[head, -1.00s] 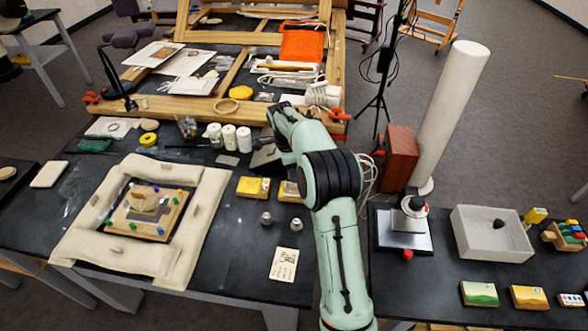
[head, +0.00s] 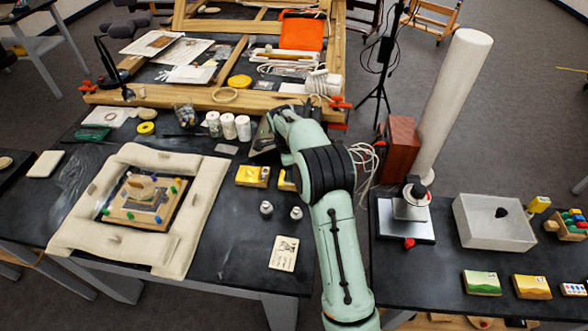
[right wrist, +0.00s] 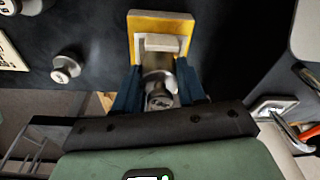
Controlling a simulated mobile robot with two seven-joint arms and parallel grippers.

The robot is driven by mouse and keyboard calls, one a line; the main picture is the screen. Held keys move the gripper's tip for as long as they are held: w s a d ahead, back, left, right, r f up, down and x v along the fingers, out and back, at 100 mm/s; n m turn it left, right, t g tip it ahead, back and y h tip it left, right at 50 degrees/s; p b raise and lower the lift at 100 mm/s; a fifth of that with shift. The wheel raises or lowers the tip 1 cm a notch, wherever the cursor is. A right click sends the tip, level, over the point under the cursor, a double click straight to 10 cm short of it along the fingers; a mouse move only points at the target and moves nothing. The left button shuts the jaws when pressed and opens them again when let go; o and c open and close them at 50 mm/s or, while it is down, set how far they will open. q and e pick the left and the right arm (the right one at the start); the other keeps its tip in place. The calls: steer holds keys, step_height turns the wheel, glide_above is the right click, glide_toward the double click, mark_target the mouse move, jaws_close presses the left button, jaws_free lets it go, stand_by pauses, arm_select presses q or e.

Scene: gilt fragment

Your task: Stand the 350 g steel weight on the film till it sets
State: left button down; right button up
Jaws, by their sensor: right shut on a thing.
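My right gripper (right wrist: 160,95) is shut on a steel weight (right wrist: 160,82), seen between its blue fingers in the right wrist view. Behind the weight is a yellow block (right wrist: 138,22) with a pale piece in front of its face; I cannot tell whether the weight touches it. In the head view my right arm hides the fingers and the held weight. The gilt fragment (head: 140,188) lies on a wooden board (head: 122,214) with coloured pins, inside a cream padded frame (head: 190,225). I cannot make out the film clearly. My left gripper is not in view.
Two small weights (head: 265,208) (head: 296,213) stand on the dark table, above a card (head: 284,253). A yellow block (head: 253,176) and white jars (head: 228,126) are near my arm. Dark table is clear between the padded frame and the small weights.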

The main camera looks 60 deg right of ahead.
steer(key=shift+f, duration=0.15)
stand_by(0.6)
steer(key=o, duration=0.7)
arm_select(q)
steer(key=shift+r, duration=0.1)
arm_select(e)
steer(key=shift+o, duration=0.2)
steer(key=shift+r+p, duration=0.65)
steer(key=shift+r, duration=0.6)
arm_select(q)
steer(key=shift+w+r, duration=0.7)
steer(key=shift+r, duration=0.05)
arm_select(e)
steer(key=o, duration=0.5)
steer(key=shift+o, duration=0.2)
